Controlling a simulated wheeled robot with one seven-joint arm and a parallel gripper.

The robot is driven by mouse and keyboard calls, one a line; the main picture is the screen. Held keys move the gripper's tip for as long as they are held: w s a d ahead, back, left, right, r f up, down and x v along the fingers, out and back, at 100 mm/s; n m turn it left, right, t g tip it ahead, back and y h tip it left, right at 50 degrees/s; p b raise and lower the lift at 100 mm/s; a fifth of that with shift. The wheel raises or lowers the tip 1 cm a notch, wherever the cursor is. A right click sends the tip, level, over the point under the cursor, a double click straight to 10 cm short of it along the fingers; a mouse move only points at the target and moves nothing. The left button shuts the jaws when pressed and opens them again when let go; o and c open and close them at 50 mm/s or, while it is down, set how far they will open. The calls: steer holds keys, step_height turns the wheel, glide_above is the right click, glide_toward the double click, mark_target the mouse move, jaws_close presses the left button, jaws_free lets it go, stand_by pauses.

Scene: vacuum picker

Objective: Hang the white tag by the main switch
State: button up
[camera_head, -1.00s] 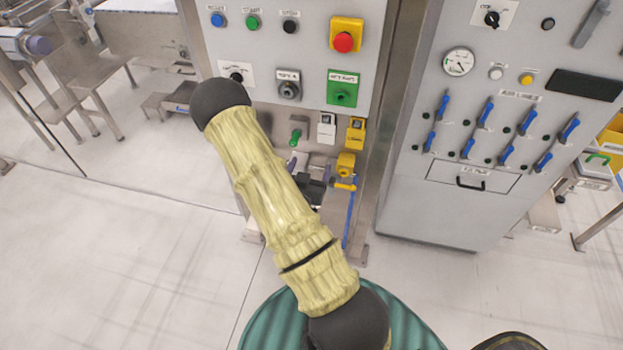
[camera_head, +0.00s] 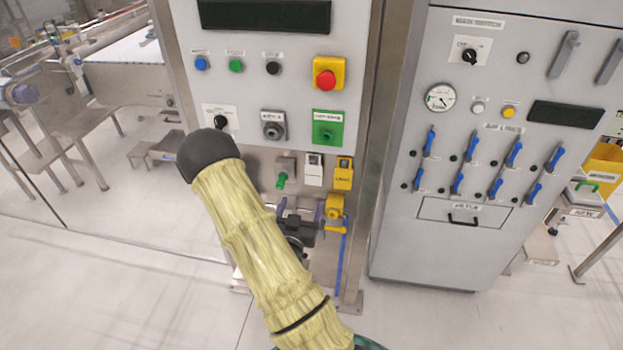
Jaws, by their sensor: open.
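The white tag (camera_head: 314,170) hangs on the lower front of the left grey panel, beside a yellow tag (camera_head: 343,173). The main switch (camera_head: 471,55) is a black rotary knob on a white plate, under a "MAIN SWITCH" label at the top of the right cabinet. My gripper (camera_head: 302,212) is open, in front of the left panel and below the white tag, apart from it. My pale yellow sleeved arm partly hides it, so the fingers are hard to make out.
A green-handled item (camera_head: 281,180) and a yellow padlock-like item (camera_head: 334,207) are close to my gripper. A red emergency button (camera_head: 326,80) is above. Blue levers (camera_head: 430,141) and a gauge (camera_head: 440,97) are on the right cabinet (camera_head: 420,240). A steel post separates the panels.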

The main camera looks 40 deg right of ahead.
mark_target(312, 169)
steer(key=shift+w+d+f+b, duration=0.2)
steer(key=shift+w+d+b, duration=0.3)
steer(key=shift+b, duration=1.55)
steer(key=x, duration=1.3)
steer(key=shift+w+d+r, duration=0.1)
steer(key=shift+d+r, duration=0.15)
steer(key=shift+d, duration=0.05)
steer(key=shift+w+d+f, duration=0.1)
steer(key=shift+w+d, duration=0.25)
steer(key=shift+w, duration=0.05)
steer(key=shift+s, duration=0.1)
steer(key=c, duration=1)
steer(key=shift+d, duration=0.1)
steer(key=shift+c, duration=0.3)
steer(key=shift+s+a+r, duration=0.1)
steer(key=shift+a+r, duration=0.15)
steer(key=shift+r, duration=0.25)
